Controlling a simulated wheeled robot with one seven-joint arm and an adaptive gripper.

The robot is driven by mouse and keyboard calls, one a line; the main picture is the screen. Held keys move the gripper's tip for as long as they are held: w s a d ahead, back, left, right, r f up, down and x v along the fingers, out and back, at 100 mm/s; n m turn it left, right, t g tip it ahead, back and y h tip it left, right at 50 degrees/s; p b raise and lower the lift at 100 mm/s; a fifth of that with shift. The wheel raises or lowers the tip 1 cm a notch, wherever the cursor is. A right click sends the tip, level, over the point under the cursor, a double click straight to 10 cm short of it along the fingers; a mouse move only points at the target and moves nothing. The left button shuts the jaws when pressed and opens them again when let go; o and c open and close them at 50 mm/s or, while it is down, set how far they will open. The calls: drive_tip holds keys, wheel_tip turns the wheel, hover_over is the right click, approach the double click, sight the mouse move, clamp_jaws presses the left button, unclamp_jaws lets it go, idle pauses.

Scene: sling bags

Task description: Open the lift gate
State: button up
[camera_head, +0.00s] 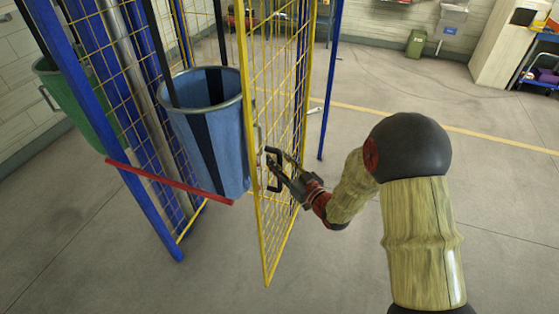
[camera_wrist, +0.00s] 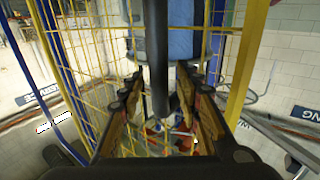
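The lift gate (camera_head: 282,80) is a yellow-framed wire mesh panel, upright in the middle of the head view. Its near edge stands apart from the blue post at left, with a gap between them. A black handle (camera_head: 271,183) sticks out from the gate's near side; in the wrist view the dark handle bar (camera_wrist: 156,60) runs down the middle. My gripper (camera_head: 284,170) is at the handle. In the wrist view my gripper (camera_wrist: 162,82) has its fingers apart on both sides of the bar, with visible gaps. Contact deeper between the fingers is unclear.
A blue bin (camera_head: 205,130) hangs or stands behind the gate, above a red bar (camera_head: 170,183). A green bin (camera_head: 85,105) is farther left. Blue posts (camera_head: 331,80) frame the cage.

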drive_tip(key=shift+c, duration=0.7)
clamp_jaws()
